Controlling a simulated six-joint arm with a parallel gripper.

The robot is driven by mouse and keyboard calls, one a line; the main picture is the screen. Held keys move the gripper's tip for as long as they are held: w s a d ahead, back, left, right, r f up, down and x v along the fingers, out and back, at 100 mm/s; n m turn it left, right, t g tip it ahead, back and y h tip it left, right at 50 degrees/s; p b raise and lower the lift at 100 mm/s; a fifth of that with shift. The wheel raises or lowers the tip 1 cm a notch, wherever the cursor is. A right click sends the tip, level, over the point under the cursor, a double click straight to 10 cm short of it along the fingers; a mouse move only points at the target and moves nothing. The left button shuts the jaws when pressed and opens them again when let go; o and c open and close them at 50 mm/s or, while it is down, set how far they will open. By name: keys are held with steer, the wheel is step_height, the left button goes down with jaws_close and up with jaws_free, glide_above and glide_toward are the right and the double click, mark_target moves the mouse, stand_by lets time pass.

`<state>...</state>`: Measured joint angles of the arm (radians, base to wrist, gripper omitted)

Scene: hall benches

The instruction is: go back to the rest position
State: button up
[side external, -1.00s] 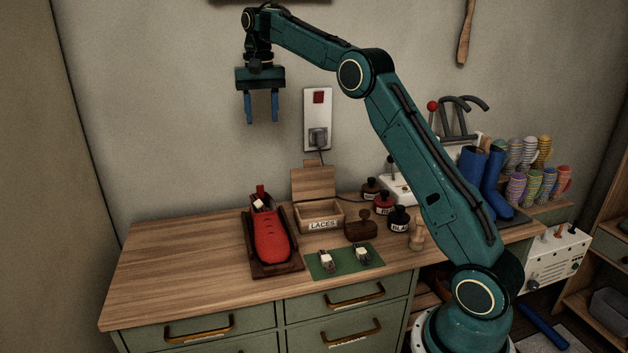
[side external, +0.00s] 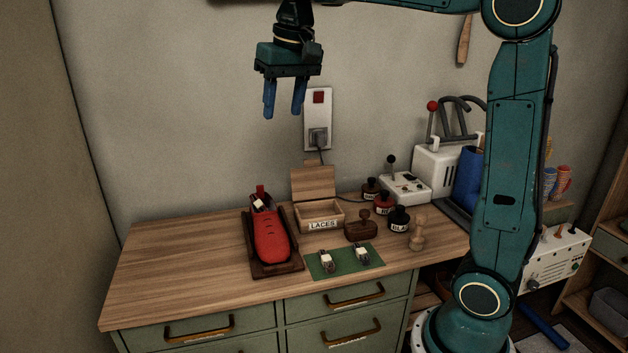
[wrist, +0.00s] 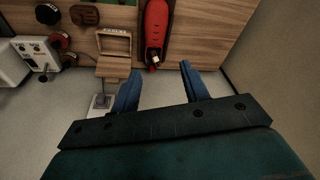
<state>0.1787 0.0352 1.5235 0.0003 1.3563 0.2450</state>
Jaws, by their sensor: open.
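My gripper (side external: 284,98) is open and empty, high above the bench in front of the wall, with its blue fingers pointing down. In the wrist view the two blue fingers (wrist: 161,88) stand apart with nothing between them. The wooden bench top (side external: 170,262) lies well below it. A red shoe-shaped piece (side external: 270,235) sits in a dark wooden tray on the bench; it also shows at the top of the wrist view (wrist: 157,25).
An open wooden box labelled LACES (side external: 320,214), a green mat (side external: 333,266) with two small items, dark bottles (side external: 399,218) and a white device (side external: 405,188) stand on the bench. A wall socket (side external: 318,120) is behind my gripper. The bench's left part is clear.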

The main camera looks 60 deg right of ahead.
steer(key=s+a+f+n+t, duration=0.1)
steer(key=s+a+f, duration=0.1)
steer(key=s+f, duration=0.2)
steer(key=s+a+f+n+t, duration=0.1)
steer(key=s+f, duration=0.3)
steer(key=s, duration=0.6)
steer(key=s+a+f+n+t, duration=0.1)
steer(key=s+a+f+n, duration=0.1)
steer(key=s+a+f, duration=0.2)
steer(key=s, duration=0.3)
steer(key=shift+s+n, duration=0.2)
steer(key=shift+n, duration=0.2)
